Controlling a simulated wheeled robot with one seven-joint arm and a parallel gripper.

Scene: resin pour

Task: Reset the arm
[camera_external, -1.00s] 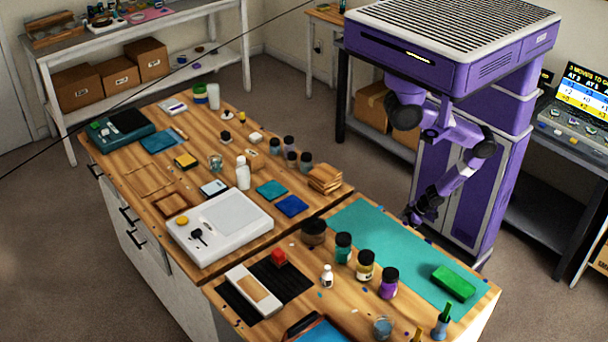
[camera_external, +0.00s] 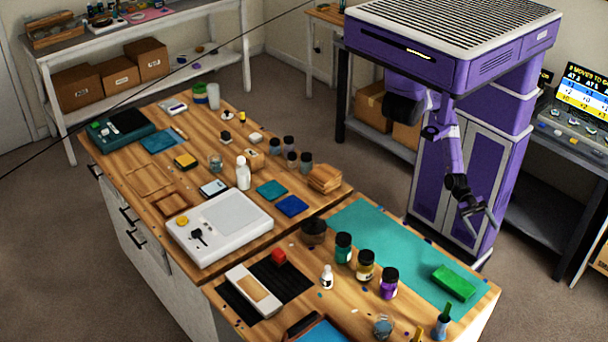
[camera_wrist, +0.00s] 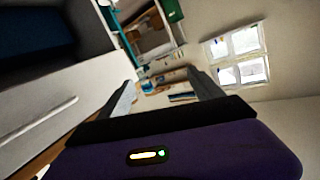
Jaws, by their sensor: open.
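My gripper (camera_external: 482,215) hangs at the lower end of my purple arm, in front of my body and past the back edge of the workbench. It is off the table and touches nothing that I can see. In the wrist view my gripper (camera_wrist: 160,92) shows two grey fingers spread apart with nothing between them. The wrist view is tilted and looks out across the room.
The workbench (camera_external: 320,212) stands in front of me. A teal mat (camera_external: 375,232) with a green block (camera_external: 454,282) lies nearest my gripper. Paint jars (camera_external: 366,266) stand along the mat. A side table with a screen (camera_external: 578,100) is at the right.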

